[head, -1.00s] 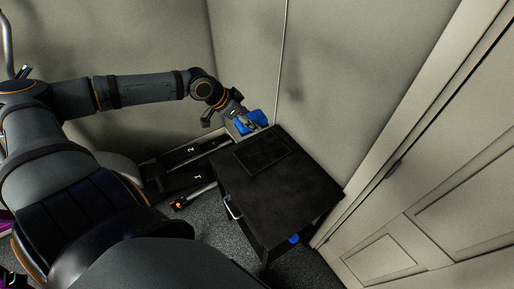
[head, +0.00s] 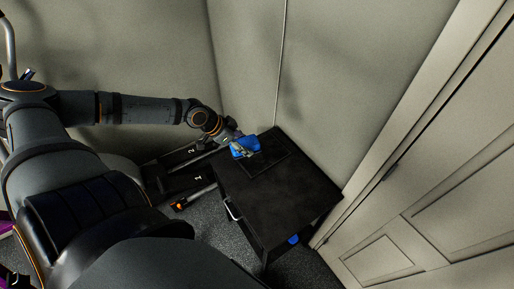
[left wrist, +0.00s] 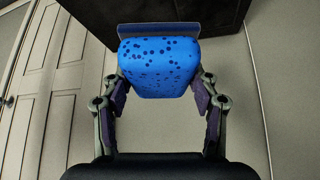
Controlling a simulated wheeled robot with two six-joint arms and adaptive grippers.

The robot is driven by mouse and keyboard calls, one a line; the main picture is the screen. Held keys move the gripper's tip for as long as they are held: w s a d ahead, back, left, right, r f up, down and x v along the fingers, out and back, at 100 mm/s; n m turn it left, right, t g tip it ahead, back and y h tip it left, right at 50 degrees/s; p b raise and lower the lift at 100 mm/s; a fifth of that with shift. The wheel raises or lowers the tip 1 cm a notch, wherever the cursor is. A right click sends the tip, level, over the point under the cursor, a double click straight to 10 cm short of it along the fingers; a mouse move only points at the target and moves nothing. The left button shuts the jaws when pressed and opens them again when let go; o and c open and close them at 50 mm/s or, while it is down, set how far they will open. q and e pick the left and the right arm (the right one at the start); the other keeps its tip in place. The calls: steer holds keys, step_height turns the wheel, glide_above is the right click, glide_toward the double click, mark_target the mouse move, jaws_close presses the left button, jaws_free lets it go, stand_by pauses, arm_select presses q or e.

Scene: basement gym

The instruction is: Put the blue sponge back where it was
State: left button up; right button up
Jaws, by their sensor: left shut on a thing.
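The blue sponge (head: 247,145) is held by my left gripper (head: 239,148) over the far left part of the black cabinet top (head: 285,197), by the dark rectangular tray or mat (head: 272,164). I cannot tell whether the sponge touches it. In the left wrist view, the speckled blue sponge (left wrist: 158,68) sits between the two fingers of my left gripper (left wrist: 160,92), which is shut on it. A thin grey-blue edge shows just behind the sponge. My right gripper is not in view.
Numbered black rack-like pieces (head: 185,180) lie on the floor left of the cabinet. Walls stand behind it and a panelled door (head: 400,240) is at the right. A small blue item (head: 293,239) shows low under the cabinet top. The near part of the top is clear.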

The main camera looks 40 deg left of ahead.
mark_target(240, 154)
arm_select(q)
steer(key=shift+s+d+f, duration=0.1)
steer(key=shift+s+f, duration=0.2)
steer(key=shift+f, duration=0.2)
steer(key=shift+s+a+f, duration=0.2)
steer(key=shift+s+f, duration=0.15)
steer(key=shift+s, duration=0.15)
steer(key=shift+s+d+f+p, duration=0.15)
steer(key=shift+s+f+p, duration=0.3)
steer(key=shift+f, duration=0.15)
steer(key=s+f+m+g+p, duration=0.1)
steer(key=s+f+m+p, duration=0.15)
steer(key=s+f, duration=0.7)
steer(key=shift+n, duration=0.35)
steer(key=w+d+f+b, duration=0.2)
steer(key=w+b, duration=0.1)
steer(key=b, duration=0.5)
steer(key=w+d+f+b, duration=0.1)
steer(key=w+f+b, duration=0.2)
steer(key=b, duration=0.6)
steer(key=w+d+f+b, duration=0.2)
steer(key=w+b, duration=0.1)
steer(key=b, duration=0.6)
steer(key=shift+w+d+f, duration=0.3)
steer(key=shift+w+d, duration=0.05)
steer(key=shift+w, duration=0.05)
steer(key=shift+w+d+b, duration=0.1)
steer(key=shift+b, duration=0.4)
steer(key=shift+r, duration=0.2)
